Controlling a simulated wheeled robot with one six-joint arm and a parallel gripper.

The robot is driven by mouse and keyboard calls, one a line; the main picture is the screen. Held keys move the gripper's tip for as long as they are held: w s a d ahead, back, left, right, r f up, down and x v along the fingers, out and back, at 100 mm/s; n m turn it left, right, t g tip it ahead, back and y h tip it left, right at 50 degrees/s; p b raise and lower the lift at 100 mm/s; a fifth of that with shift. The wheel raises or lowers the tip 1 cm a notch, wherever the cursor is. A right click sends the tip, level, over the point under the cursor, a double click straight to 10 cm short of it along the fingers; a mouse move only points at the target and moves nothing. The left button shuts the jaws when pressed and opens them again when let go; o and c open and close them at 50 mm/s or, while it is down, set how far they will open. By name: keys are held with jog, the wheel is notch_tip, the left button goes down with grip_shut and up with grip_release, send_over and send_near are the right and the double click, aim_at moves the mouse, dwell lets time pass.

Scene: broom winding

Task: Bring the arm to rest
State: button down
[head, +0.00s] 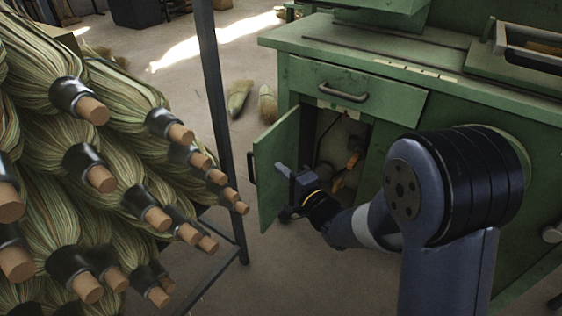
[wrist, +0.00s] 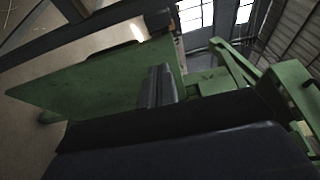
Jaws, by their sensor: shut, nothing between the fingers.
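My gripper (head: 285,190) is at the end of my dark blue arm, in the middle of the head view. It is shut and empty. It is in front of the open door (head: 277,168) of a green cabinet (head: 388,115); I cannot tell whether it touches the door. In the wrist view my gripper (wrist: 157,88) points towards a large green panel (wrist: 100,85), which looks like the same door. My arm bends from the right of the head view, in front of the cabinet, and hides part of the cabinet's front.
A rack (head: 219,110) of bundled brooms (head: 110,95) with wooden handle ends fills the left side. Brooms (head: 238,97) lie on the floor behind.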

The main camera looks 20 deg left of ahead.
jog(key=s+d, duration=0.1)
jog(key=s, duration=0.1)
jog(key=s+d, duration=0.2)
jog(key=shift+s+d+p, duration=0.2)
jog(key=shift+s+p, duration=0.15)
jog(key=shift+p, duration=0.05)
